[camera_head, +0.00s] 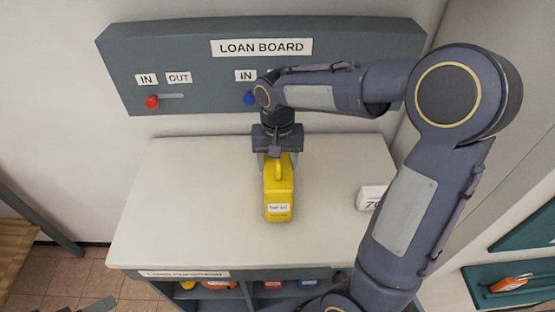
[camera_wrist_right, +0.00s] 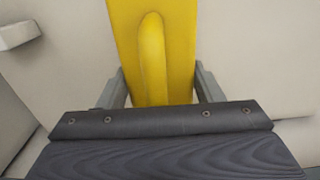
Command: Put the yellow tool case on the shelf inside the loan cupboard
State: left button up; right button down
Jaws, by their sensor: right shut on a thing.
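The yellow tool case (camera_head: 279,194) is upright at the middle of the white counter top, with a white label on its near end. My right gripper (camera_head: 277,160) comes down over its far part and is shut on it. In the right wrist view the gripper's fingers (camera_wrist_right: 158,90) sit on both sides of the yellow case (camera_wrist_right: 180,40). I cannot tell whether the case touches the counter. The loan cupboard (camera_head: 185,274) is under the counter top, its label partly readable. Its open compartments hold several coloured items. My left gripper is not clearly in view.
The white counter top (camera_head: 190,200) is clear left of the case. A small white number block (camera_head: 370,197) stands at its right. The loan board (camera_head: 200,50) hangs behind, with a red knob (camera_head: 152,101) and a blue knob (camera_head: 249,98). A teal tray (camera_head: 480,290) with an orange tool is lower right.

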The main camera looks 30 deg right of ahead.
jog(key=shift+f, duration=0.1)
jog(key=shift+c, duration=2)
grip_release()
